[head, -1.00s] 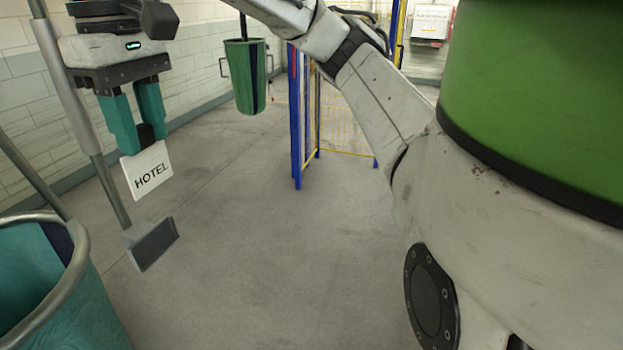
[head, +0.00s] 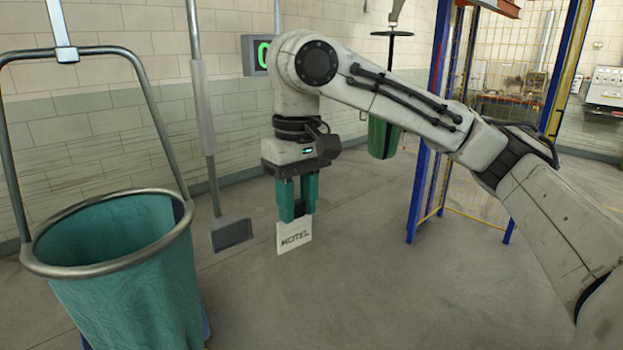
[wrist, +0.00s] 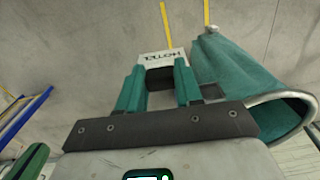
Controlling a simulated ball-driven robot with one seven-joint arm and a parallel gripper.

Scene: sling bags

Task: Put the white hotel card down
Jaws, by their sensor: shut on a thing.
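The white hotel card (head: 294,237) carries the dark word HOTEL and hangs below my gripper (head: 297,212) in the head view. My gripper has teal fingers, points down and is shut on the card's upper edge. The card is in the air, clear of the floor and of the bags. In the wrist view the card (wrist: 162,60) shows between the tips of my gripper (wrist: 160,78), its lettering upside down.
A large teal sling bag (head: 125,265) with a metal rim stands at left; it also shows in the wrist view (wrist: 235,80). A green bag (head: 382,138) hangs behind my arm. A blue post (head: 423,180) stands right of it. The grey floor (head: 330,290) is open in front.

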